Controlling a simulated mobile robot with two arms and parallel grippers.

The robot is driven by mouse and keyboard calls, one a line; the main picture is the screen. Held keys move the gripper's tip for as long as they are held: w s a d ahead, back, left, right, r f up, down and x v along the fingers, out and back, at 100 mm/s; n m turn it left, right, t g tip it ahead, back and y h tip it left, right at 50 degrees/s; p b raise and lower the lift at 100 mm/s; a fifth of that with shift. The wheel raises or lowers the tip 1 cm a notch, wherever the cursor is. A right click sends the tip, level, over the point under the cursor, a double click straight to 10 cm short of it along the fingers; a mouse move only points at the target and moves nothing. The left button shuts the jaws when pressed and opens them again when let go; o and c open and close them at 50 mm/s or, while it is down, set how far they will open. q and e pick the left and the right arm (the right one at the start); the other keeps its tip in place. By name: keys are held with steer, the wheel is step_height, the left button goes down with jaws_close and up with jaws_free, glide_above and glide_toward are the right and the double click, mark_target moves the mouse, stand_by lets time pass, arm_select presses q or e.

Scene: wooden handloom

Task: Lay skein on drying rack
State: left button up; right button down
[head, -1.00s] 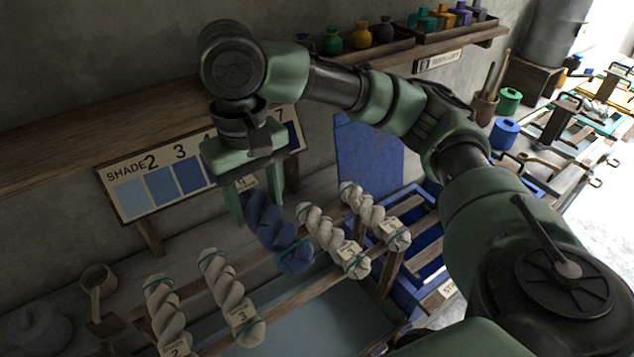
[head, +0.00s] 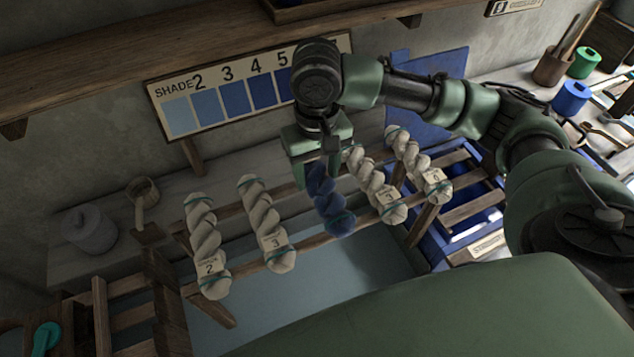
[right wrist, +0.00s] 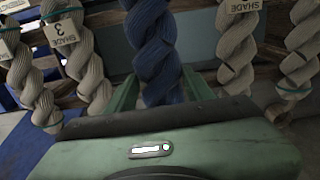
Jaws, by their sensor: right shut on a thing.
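A dark blue twisted skein (head: 332,207) is held in my right gripper (head: 322,172), which is shut on its upper end. The skein also fills the middle of the right wrist view (right wrist: 157,50), between the green fingers. It is at the wooden drying rack (head: 318,243), in the space between the white skeins. I cannot tell whether it touches the rack bars. White skeins lie across the rack: one tagged 2 (head: 207,240) and one tagged 3 (head: 262,215) on the left, two more (head: 377,190) (head: 419,165) on the right. My left gripper is not in view.
A shade board (head: 235,100) with blue swatches stands behind the rack. A blue crate (head: 470,222) is at the right. A lidded grey jar (head: 88,230) and a wooden dipper (head: 143,192) are at the left. A shelf (head: 130,55) runs above.

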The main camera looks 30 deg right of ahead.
mark_target(316, 186)
steer(key=shift+f, duration=2.2)
steer(key=c, duration=0.6)
jaws_free()
steer(key=shift+f, duration=0.15)
